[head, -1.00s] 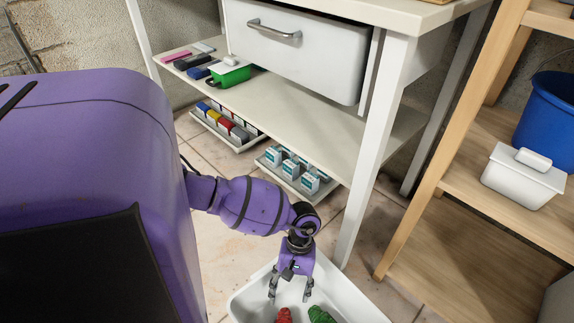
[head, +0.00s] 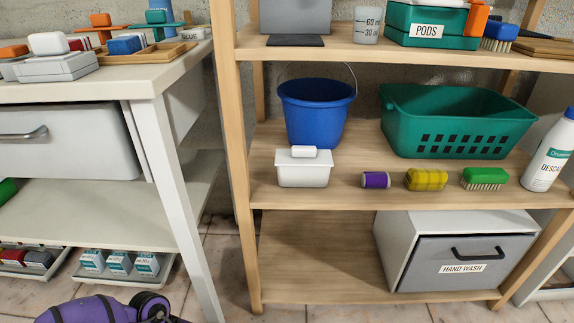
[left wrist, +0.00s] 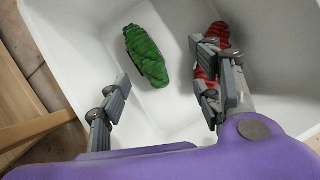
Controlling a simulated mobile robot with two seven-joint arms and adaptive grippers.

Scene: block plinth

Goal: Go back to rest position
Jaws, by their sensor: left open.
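My left gripper (left wrist: 160,64) is open in the left wrist view, with its two fingers apart and nothing between them. It hangs over a white bin (left wrist: 75,35). In the bin lie a green knitted-looking item (left wrist: 146,56) and a red one (left wrist: 206,72). The right finger covers part of the red item; I cannot tell whether they touch. In the head view only a purple part of my left arm (head: 98,311) shows at the bottom left. The gripper and bin are outside that view. My right gripper is in neither view.
A wooden shelf unit (head: 278,196) holds a blue bucket (head: 315,112), a green basket (head: 455,124), a white lidded box (head: 303,170) and several brushes and bottles. A white table (head: 172,200) with a drawer (head: 65,145) stands at the left.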

